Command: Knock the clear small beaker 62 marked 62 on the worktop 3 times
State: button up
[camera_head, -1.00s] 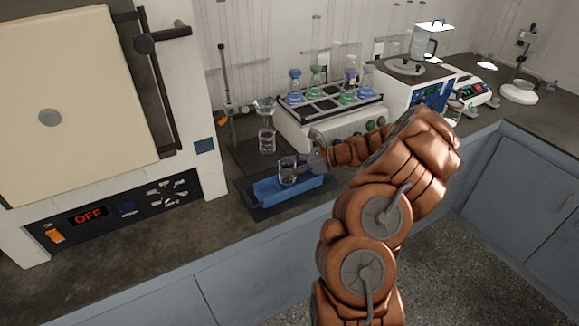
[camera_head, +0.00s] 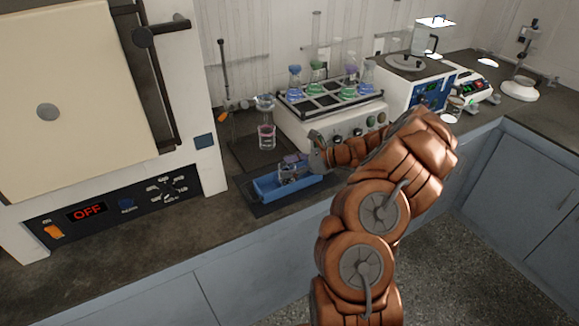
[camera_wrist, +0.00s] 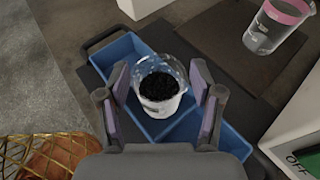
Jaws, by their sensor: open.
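A clear small beaker (camera_head: 287,173) sits low in the blue tray (camera_head: 308,181) on the worktop (camera_head: 225,212). In the wrist view the beaker (camera_wrist: 160,85) shows a dark inside and pale marks on its wall that I cannot read. My gripper (camera_head: 293,159) is at the beaker from above and behind. In the wrist view my gripper (camera_wrist: 162,103) is open, one finger on each side of the beaker, with the left finger very close to it. The tray (camera_wrist: 113,52) shows around and below the beaker.
A pink-banded glass vessel (camera_head: 266,136) stands on a dark plate just behind the tray. A white oven (camera_head: 190,110) stands at left, and a rack of flasks (camera_head: 330,103) on a white device behind. Bare worktop lies in front of the oven.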

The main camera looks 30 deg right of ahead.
jog(key=shift+f, duration=0.45)
dwell(0.4)
jog(key=c, duration=0.8)
jog(key=shift+r+p, duration=1.05)
jog(key=shift+r, duration=0.45)
